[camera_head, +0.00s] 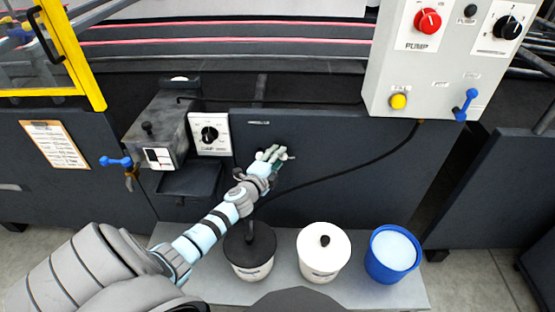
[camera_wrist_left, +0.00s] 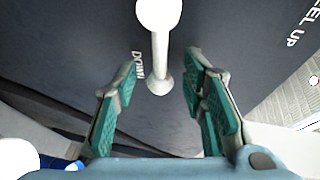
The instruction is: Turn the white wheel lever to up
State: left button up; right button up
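The white wheel lever (camera_wrist_left: 160,48) shows in the left wrist view, with a round white knob at the top edge and its base on the dark machine panel. The word DOWN is printed just left of its base, and letters ending in "EEL UP" stand farther right. My left gripper (camera_wrist_left: 160,105) is open, its green-padded fingers on either side of the lever's base in the picture, with gaps on both sides. In the head view my left gripper (camera_head: 273,154) is in front of the dark panel and largely hides the lever. My right gripper is not in view.
Below my left arm a grey shelf (camera_head: 405,292) holds a black-lidded pot (camera_head: 252,263), a white-lidded pot (camera_head: 324,260) and a blue bucket (camera_head: 381,262). A grey control box (camera_head: 385,75) hangs at upper right. A black cable (camera_head: 345,172) crosses the panel. A glue unit (camera_head: 160,125) juts out at left.

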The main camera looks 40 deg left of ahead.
pick_arm(q)
jog(key=shift+w, duration=0.2)
grip_shut()
